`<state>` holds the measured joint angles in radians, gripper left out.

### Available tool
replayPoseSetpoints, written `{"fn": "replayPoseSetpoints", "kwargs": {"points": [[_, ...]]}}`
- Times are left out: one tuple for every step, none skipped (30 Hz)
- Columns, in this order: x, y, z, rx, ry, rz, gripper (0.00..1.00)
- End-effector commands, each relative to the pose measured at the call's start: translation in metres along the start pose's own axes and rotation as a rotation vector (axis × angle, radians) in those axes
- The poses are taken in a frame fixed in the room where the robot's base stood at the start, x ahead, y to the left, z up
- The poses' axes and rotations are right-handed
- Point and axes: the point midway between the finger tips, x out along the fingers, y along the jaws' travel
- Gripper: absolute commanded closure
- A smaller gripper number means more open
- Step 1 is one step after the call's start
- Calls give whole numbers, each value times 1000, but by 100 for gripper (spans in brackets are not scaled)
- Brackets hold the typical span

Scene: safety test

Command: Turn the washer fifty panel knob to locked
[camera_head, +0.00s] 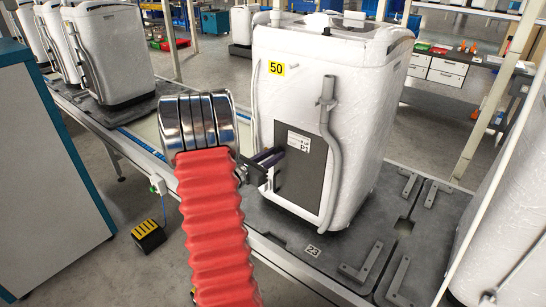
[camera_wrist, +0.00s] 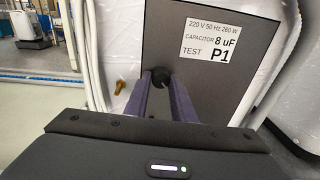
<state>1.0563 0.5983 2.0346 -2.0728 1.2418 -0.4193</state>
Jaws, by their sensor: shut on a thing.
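The washer (camera_head: 345,90), white with a yellow tag reading 50, stands on a dark pallet on the line in the head view. Its dark grey panel (camera_head: 300,185) has a white label; the panel also fills the middle of the wrist view (camera_wrist: 225,95). A round black knob (camera_wrist: 160,76) sits on the panel left of the label. My gripper (camera_head: 278,156) reaches the panel from the left, its purple fingers (camera_wrist: 160,98) closed on the knob from both sides. The fingers hide part of the knob, and I cannot tell its turn position.
A grey hose (camera_head: 331,140) runs down the washer right of the panel. A brass fitting (camera_wrist: 119,87) sticks out left of the knob. Metal brackets (camera_head: 361,262) lie on the pallet. More washers (camera_head: 108,50) stand at back left. A teal-sided cabinet (camera_head: 50,170) is at left.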

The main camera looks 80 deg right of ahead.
Motion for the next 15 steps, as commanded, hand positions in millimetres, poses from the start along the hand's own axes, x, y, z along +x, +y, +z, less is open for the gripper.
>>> {"fn": "replayPoseSetpoints", "kwargs": {"points": [[-1, 1, -4, 37, 11, 7, 100], [-1, 1, -4, 66, 13, 9, 100], [-1, 1, -4, 103, 15, 11, 100], [-1, 1, -4, 132, 17, 12, 100], [-1, 1, -4, 161, 19, 14, 100], [-1, 1, -3, 198, 22, 16, 100], [-1, 1, -3, 227, 23, 17, 100], [-1, 1, -3, 255, 25, 19, 100], [-1, 1, -3, 293, 27, 21, 100], [-1, 1, -3, 321, 29, 22, 100], [-1, 1, -3, 350, 31, 24, 100], [-1, 1, -3, 387, 33, 26, 100], [-1, 1, -3, 414, 34, 28, 100], [-1, 1, -3, 441, 36, 29, 100], [-1, 0, -3, 476, 38, 31, 100]]}}
